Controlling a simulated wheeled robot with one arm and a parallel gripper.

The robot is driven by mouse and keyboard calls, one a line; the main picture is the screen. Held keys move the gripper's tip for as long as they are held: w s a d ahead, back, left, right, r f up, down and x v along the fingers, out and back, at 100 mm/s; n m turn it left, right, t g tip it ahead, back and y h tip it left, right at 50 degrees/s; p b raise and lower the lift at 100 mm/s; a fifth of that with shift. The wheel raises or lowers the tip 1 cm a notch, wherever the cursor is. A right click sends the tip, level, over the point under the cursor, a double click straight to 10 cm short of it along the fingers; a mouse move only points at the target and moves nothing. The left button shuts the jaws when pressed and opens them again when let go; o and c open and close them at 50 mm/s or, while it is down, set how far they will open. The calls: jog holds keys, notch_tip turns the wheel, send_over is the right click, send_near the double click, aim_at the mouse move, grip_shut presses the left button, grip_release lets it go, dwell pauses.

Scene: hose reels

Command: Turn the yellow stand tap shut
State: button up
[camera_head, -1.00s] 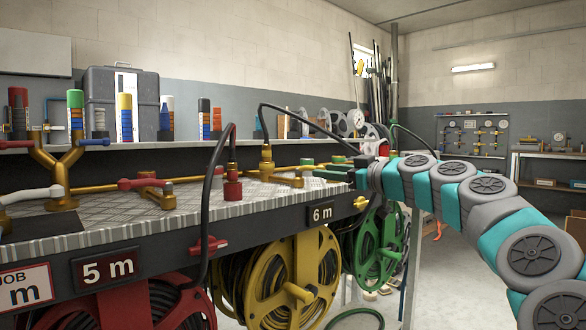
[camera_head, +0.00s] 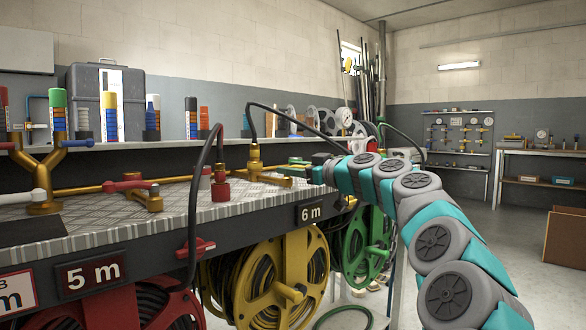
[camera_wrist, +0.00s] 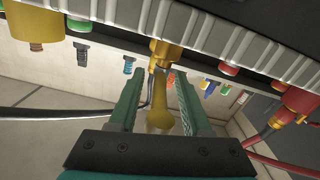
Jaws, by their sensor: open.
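In the wrist view my gripper (camera_wrist: 160,95) is open, its two green fingers pointing toward the ribbed bench edge. A yellow, lever-like piece (camera_wrist: 186,108) shows between the fingers, below a brass fitting (camera_wrist: 163,52); it looks like part of the yellow stand tap. I cannot tell whether either finger touches it. In the head view my gripper (camera_head: 308,169) is at the bench's right part, above and behind the 6 m sign, partly hidden by its own wrist. A brass fitting (camera_head: 255,160) with a black hose stands to its left. The tap's lever is not clear there.
The metal bench (camera_head: 215,211) carries brass pipes and a red-handled tap (camera_head: 125,187). A red valve (camera_head: 197,247) hangs at its front. Below are red (camera_head: 130,305), yellow (camera_head: 285,290) and green (camera_head: 368,250) hose reels. Open floor (camera_head: 470,250) lies to the right.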

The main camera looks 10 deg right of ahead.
grip_shut()
dwell(0.3)
dwell(1.1)
